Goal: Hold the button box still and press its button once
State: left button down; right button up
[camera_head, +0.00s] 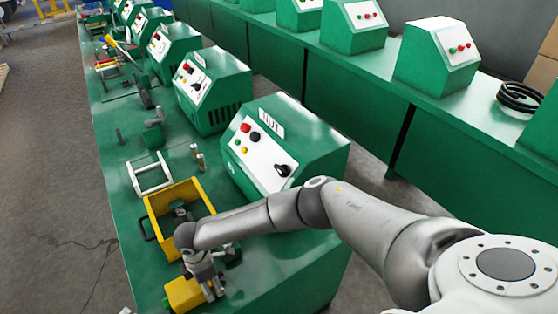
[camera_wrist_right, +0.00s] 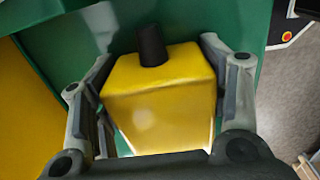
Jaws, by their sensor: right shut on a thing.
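The button box (camera_head: 183,294) is a small yellow block near the front end of the green bench. In the head view the gripper and arm hide part of the box. My left gripper is not in view.
A yellow open crate (camera_head: 150,216) with dark items inside stands just behind the box. A white frame (camera_head: 150,176) lies beyond it. A green control machine (camera_head: 311,150) stands to the right on the bench (camera_head: 118,250). Bare bench shows left of the crate.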

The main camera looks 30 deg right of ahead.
jog(key=o, duration=1.2)
notch_tip(320, 180, up, 12)
